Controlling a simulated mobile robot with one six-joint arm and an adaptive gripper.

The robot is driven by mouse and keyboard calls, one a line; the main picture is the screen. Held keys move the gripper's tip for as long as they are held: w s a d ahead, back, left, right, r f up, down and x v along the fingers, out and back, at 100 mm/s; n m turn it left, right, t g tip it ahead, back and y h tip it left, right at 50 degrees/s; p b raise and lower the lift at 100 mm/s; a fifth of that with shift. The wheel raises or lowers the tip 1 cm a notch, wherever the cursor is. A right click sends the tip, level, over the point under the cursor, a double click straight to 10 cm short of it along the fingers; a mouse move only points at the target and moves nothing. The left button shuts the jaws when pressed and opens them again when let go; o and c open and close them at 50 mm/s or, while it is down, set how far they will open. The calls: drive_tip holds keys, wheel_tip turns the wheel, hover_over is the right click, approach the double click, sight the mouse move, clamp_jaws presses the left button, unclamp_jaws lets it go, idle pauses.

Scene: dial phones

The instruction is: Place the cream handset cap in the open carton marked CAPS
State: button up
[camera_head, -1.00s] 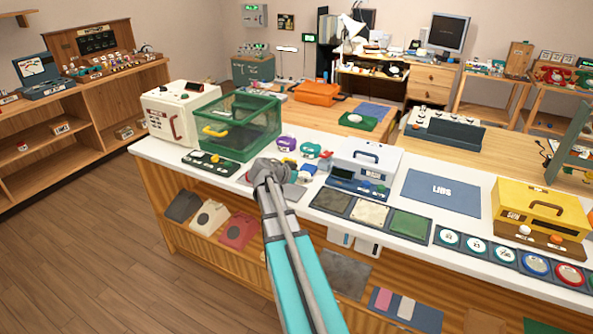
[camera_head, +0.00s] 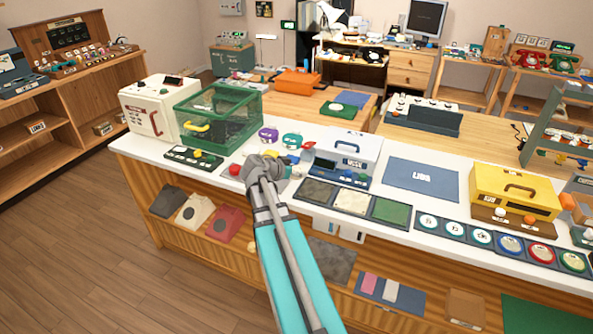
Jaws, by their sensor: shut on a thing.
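My gripper (camera_head: 268,168) is over the left part of the white counter (camera_head: 224,176), seen from behind. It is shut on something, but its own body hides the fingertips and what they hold. I cannot make out the cream handset cap for sure. No carton with a readable CAPS mark shows. A brown carton-like box (camera_head: 466,307) stands low on the front shelf at the bottom right; I cannot read any mark on it.
A green clear-sided case (camera_head: 218,122) stands left of my gripper, a grey-white case (camera_head: 347,152) to its right. A red part (camera_head: 235,170) lies close on the left. A blue LIDS mat (camera_head: 423,180) and yellow case (camera_head: 515,190) are further right.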

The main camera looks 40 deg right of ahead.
sight(297, 170)
drive_tip(key=shift+r, duration=0.1)
wheel_tip(297, 170, up, 4)
drive_tip(key=p, duration=0.3)
drive_tip(key=shift+f+p, duration=0.25)
drive_tip(key=shift+p, duration=0.1)
drive_tip(key=shift+s+f, duration=0.1)
drive_tip(key=shift+s, duration=0.1)
